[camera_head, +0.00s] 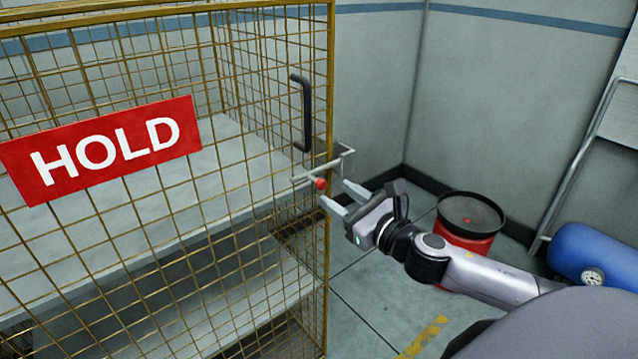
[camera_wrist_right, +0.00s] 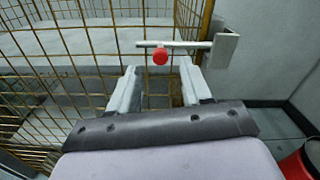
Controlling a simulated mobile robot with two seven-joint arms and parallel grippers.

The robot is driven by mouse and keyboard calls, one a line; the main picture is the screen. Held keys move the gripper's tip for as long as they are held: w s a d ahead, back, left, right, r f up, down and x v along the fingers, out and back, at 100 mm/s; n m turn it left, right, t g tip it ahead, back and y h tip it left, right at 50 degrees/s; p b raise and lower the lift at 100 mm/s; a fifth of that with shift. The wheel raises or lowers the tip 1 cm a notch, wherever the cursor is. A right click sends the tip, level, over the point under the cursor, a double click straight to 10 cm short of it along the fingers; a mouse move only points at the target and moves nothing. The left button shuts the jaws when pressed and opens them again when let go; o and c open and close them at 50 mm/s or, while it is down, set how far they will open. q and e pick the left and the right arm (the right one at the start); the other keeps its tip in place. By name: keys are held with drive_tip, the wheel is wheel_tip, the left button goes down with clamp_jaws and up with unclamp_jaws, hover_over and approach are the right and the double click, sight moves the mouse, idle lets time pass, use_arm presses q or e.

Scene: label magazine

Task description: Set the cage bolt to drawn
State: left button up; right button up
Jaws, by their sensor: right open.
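The cage bolt (camera_head: 333,168) is a thin grey rod with a red knob (camera_head: 320,183), at the right edge of the yellow mesh cage (camera_head: 329,245). In the right wrist view the rod (camera_wrist_right: 178,44) runs level into a grey bracket (camera_wrist_right: 224,48), with the red knob (camera_wrist_right: 160,57) hanging from it. My right gripper (camera_head: 337,195) is open and empty, its fingers pointing at the knob. In the wrist view the knob shows just beyond and between the fingertips (camera_wrist_right: 159,68); I cannot tell whether they touch it. My left gripper is not in view.
A black handle (camera_head: 302,112) stands on the cage door above the bolt. A red HOLD sign (camera_head: 102,149) hangs on the mesh. A red drum (camera_head: 468,240) and a blue tank (camera_head: 597,262) stand on the floor to the right.

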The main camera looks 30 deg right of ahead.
sight(324, 186)
drive_tip(key=shift+w+a+p, duration=0.15)
drive_tip(key=shift+w+p, duration=0.15)
drive_tip(key=shift+w, duration=1.45)
drive_tip(key=shift+w+a+p, duration=0.1)
drive_tip(key=shift+w+p, duration=0.2)
drive_tip(key=shift+w, duration=1.45)
